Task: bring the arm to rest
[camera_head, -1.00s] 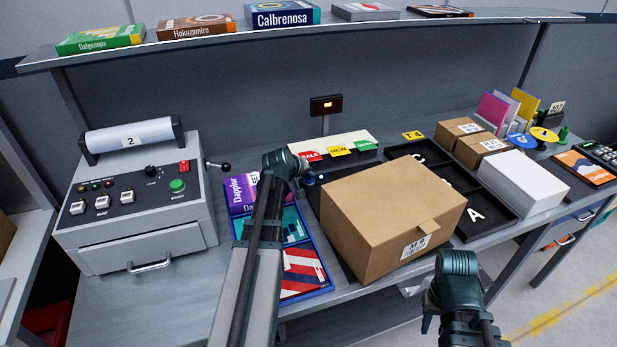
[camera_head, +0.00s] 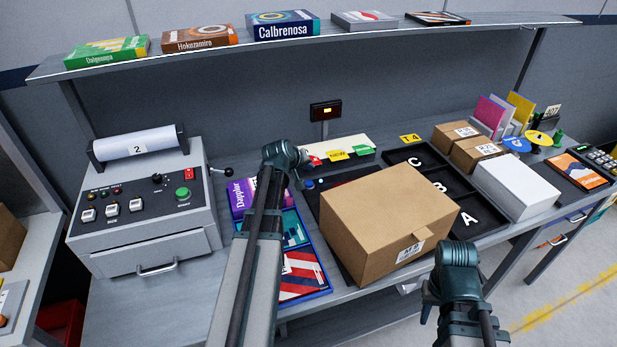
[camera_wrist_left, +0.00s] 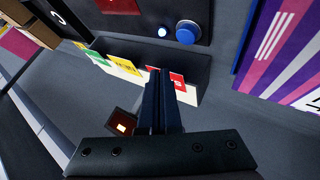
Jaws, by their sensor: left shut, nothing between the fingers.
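My left arm reaches over the workbench in the head view, its wrist (camera_head: 284,158) beside the purple box and left of the large carton. Its fingertips are hidden there. In the left wrist view the left gripper (camera_wrist_left: 163,78) is shut and empty, with its two dark fingers together. The fingers point over a bin edge with coloured tabs. My right arm (camera_head: 457,262) is bent in front of the bench at the lower right, right of the carton. Its fingers cannot be made out.
A large carton (camera_head: 385,225) stands mid-bench. A purple box (camera_head: 243,197) and a blue-edged tray (camera_head: 326,287) lie near my left arm. A grey machine (camera_head: 145,215) stands at left. A lettered black tray (camera_head: 470,222) is at right. A blue button (camera_wrist_left: 187,32) shows in the left wrist view.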

